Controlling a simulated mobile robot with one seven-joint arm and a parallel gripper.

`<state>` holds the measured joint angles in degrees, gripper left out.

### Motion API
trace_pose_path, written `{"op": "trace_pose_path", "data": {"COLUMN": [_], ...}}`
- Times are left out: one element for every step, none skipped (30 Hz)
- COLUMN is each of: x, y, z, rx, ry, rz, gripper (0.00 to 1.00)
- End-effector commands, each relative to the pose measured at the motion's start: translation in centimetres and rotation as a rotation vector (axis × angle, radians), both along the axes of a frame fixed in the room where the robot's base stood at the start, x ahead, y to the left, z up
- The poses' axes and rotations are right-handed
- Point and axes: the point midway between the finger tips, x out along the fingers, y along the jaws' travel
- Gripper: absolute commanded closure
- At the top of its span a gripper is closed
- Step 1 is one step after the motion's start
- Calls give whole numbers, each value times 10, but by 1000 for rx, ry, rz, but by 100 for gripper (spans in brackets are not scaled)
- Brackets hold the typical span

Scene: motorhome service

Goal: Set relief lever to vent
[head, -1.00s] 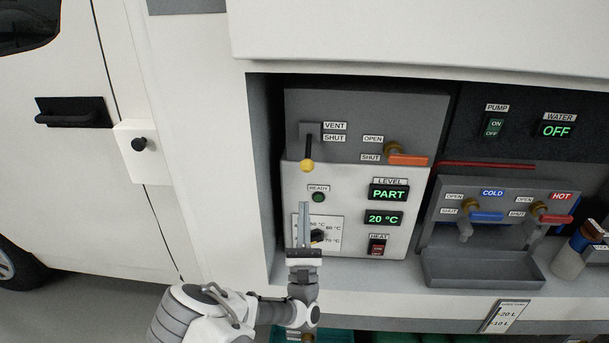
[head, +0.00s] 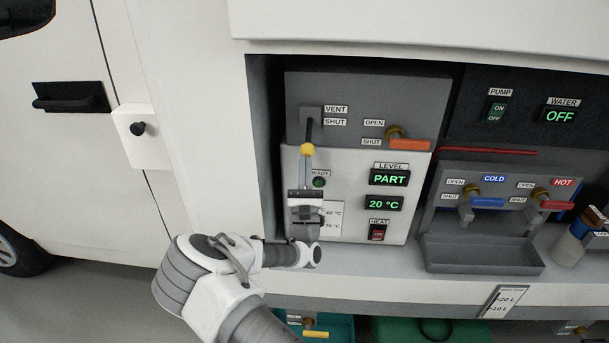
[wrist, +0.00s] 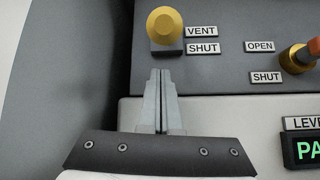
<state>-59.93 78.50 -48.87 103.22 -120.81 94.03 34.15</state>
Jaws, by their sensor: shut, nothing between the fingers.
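The relief lever is a dark stem with a yellow knob (head: 307,149), on a grey bracket beside the VENT label (head: 335,109) and the SHUT label (head: 335,122). In the head view the stem hangs down from the bracket, with the knob below the SHUT label. In the wrist view the knob (wrist: 165,25) faces me near the top and hides the stem. My gripper (head: 307,162) points up just below the knob. Its two fingers (wrist: 160,73) are together and empty in the wrist view, with a small picture gap to the knob; I cannot tell if they touch.
An orange-handled valve (head: 408,144) sits right of the lever. The white heater panel (head: 345,160) below carries displays and a red HEAT switch (head: 378,233). The compartment's side wall (wrist: 75,70) is close on the left.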

Motion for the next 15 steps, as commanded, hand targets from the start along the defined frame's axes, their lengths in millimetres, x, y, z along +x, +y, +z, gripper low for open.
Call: {"op": "trace_pose_path", "data": {"x": [-8,-11,-14,-17,-19,-22,-24,-25,-26,-27,-28,-28,-29,-29,-29], "y": [1,0,-1,-1,-1,-2,-2,-2,-3,-3,-3,-3,-3,-3,-3], "z": [2,4,6,7,8,9,10,11,11,12,12,12,12,12,12], "rx": [1,1,0,0,0,1,1,1,0,0,0,0,0,0,0], "ry": [2,2,2,2,2,2,1,2,1,1,1,1,1,1,1], "rz": [2,2,2,2,2,2,2,2,3,3,3,3,3,3,3], "gripper": [100,100,100,100,100,100,100,100,100,100,100,100,100,100,100]}}
